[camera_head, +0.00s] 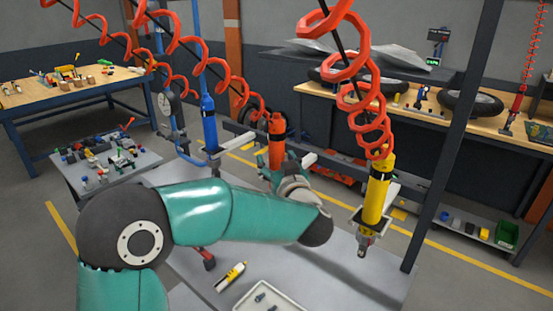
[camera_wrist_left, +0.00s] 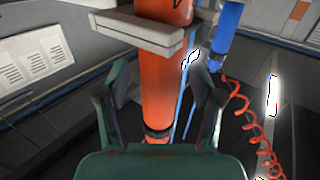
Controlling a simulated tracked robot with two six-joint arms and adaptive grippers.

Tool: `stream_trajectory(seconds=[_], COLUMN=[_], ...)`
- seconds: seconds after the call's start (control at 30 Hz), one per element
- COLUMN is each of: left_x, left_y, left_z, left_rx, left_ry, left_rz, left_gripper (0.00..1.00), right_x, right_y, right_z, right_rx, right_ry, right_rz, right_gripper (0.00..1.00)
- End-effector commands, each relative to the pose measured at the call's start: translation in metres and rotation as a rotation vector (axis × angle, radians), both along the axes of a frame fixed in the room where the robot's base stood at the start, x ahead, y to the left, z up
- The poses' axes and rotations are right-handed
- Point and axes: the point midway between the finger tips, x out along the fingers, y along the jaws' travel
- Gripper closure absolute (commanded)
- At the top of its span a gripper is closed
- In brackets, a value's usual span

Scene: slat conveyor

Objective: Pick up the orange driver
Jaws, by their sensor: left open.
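The orange driver (camera_head: 277,143) hangs upright from a red coil hose near the middle of the head view. In the left wrist view the orange driver (camera_wrist_left: 165,85) stands between the two fingers of my left gripper (camera_wrist_left: 158,98). The fingers are open, with a gap on each side of the driver's body. In the head view my left gripper (camera_head: 274,168) is at the driver's lower part, partly hidden by my wrist. The driver's lower end is hidden in the head view. My right gripper is not in view.
A blue driver (camera_head: 208,125) hangs to the left and a yellow driver (camera_head: 377,195) to the right. Below is a grey table with a yellow-and-white tool (camera_head: 230,277) and a white tray (camera_head: 244,305). A dark post (camera_head: 450,150) stands at right.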

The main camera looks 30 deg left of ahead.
Motion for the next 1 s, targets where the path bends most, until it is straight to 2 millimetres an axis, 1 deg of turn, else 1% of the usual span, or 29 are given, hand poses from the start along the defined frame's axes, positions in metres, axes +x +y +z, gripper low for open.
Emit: stream_trajectory(seconds=[0.23, 0.63, 1.0], left_x=[0.0012, 0.0010, 0.0011], left_y=[0.0016, 0.0012, 0.0012], left_z=[-0.0002, -0.0001, 0.0025], left_rx=[-0.001, -0.001, 0.001], left_ry=[-0.001, -0.001, -0.005], left_rz=[0.000, 0.000, 0.000], left_gripper=[0.33, 1.00, 1.00], right_x=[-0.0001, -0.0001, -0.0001], right_y=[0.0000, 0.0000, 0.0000], right_z=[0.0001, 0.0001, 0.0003], right_rx=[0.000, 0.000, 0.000], right_ry=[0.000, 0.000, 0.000], right_rz=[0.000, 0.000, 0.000], right_gripper=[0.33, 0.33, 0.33])
